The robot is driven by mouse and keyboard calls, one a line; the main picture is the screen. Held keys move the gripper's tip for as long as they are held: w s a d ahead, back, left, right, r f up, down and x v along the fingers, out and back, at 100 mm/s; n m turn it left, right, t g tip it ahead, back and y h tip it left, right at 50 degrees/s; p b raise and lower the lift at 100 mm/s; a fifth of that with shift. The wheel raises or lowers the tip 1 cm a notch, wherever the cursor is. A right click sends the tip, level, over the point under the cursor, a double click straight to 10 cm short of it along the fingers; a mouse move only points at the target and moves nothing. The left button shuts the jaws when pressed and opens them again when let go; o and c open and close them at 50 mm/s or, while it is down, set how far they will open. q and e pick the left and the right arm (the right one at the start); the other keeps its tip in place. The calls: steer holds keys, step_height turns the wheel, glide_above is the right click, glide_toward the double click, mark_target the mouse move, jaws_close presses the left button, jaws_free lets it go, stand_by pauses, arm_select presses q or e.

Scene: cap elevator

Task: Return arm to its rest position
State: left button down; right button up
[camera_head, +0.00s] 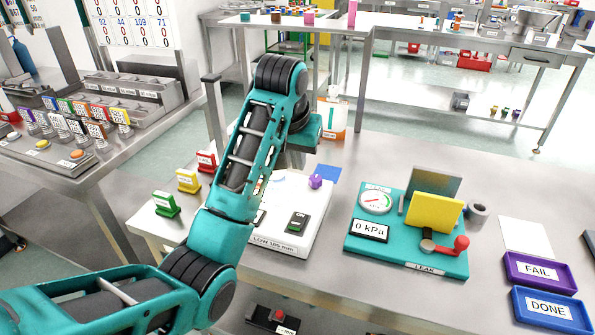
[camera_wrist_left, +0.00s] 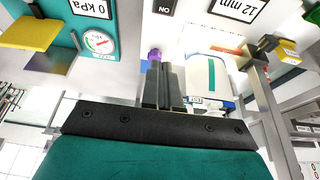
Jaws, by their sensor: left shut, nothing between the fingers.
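My left arm (camera_head: 245,165) comes in from the lower left and bends over the white lift device. Its teal wrist (camera_head: 307,133) is behind the upper arm link, and I cannot make out the fingers in the head view. In the left wrist view my left gripper (camera_wrist_left: 164,68) is shut and empty, its two dark fingers side by side. A small purple cap (camera_head: 315,181) stands at the back right of the white device (camera_head: 292,240); in the wrist view the cap (camera_wrist_left: 154,54) shows just beyond the fingertips. I cannot tell whether they touch. My right gripper is not in view.
The teal leak station (camera_head: 365,245) with gauge, yellow plate and red-knobbed lever stands to the right. Purple FAIL (camera_head: 540,272) and blue DONE (camera_head: 550,311) trays lie at the right edge. Green, yellow and red label stands (camera_head: 187,181) are left of the arm.

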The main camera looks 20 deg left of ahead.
arm_select(q)
steer(key=shift+r, duration=0.1)
stand_by(0.3)
steer(key=s+a+f, duration=0.3)
steer(key=s+f, duration=1)
steer(key=f, duration=0.1)
steer(key=s+a+f+m, duration=0.1)
steer(key=s+f+m, duration=0.15)
steer(key=s, duration=1.75)
steer(key=w+d+f+t+h, duration=0.1)
steer(key=w+d+f+t, duration=0.1)
steer(key=w+f+t, duration=0.4)
step_height(320, 180, down, 4)
steer(key=shift+w+d+r+t+h, duration=0.1)
steer(key=shift+w+d+t+h, duration=0.25)
steer(key=shift+w, duration=0.85)
